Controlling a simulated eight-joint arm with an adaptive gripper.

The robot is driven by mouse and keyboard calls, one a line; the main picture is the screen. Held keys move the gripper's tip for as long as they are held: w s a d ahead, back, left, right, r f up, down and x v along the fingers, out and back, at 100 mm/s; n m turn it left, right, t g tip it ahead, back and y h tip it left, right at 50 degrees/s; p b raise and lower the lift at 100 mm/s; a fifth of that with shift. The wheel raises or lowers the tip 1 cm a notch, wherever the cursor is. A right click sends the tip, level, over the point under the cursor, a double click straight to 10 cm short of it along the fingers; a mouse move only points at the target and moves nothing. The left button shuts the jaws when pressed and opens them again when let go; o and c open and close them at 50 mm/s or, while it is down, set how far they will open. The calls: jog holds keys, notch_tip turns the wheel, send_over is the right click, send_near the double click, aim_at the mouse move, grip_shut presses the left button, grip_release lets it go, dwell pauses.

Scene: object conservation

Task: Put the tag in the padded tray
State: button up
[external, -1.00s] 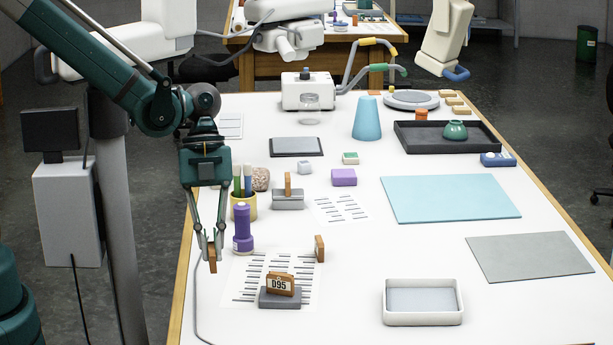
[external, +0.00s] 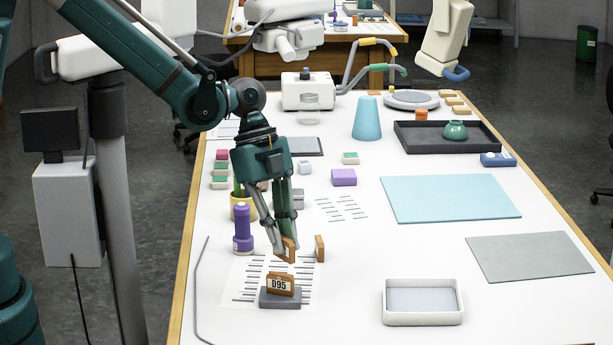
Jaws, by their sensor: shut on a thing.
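My gripper (external: 288,248) is shut on a small brown wooden piece (external: 289,252), held above the printed sheet. I cannot tell whether the held piece bears a label. A brown tag marked D95 (external: 281,284) stands in a dark grey block holder (external: 280,299) just in front of and below my gripper. Another brown upright piece (external: 320,248) stands on the table just right of my gripper, apparently apart from it. The padded tray (external: 423,318), white with a grey-blue pad inside, is at the front right, and its pad is bare.
A purple bottle (external: 243,230) stands left of my gripper. Several small blocks and a yellow cup (external: 238,206) lie behind it. A blue mat (external: 449,198) and grey mat (external: 529,256) lie to the right. The table between the printed sheet (external: 245,285) and the tray is clear.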

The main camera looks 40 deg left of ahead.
jog(key=w+d+n+t+p, duration=0.25)
jog(key=w+d+n, duration=0.35)
jog(key=w+d, duration=0.45)
jog(key=n+t+y+p, duration=0.1)
jog(key=n+t+p, duration=0.15)
jog(key=n, duration=0.25)
send_over(426, 302)
jog(key=s+a, duration=0.1)
jog(key=shift+s+r+g, duration=0.15)
jog(key=shift+r+g, duration=0.25)
jog(key=shift+g, duration=0.1)
jog(key=shift+f+p, duration=0.4)
jog(key=shift+f, duration=2.7)
jog(key=shift+f, duration=0.1)
jog(key=shift+f, duration=1.8)
jog(key=shift+f, duration=0.15)
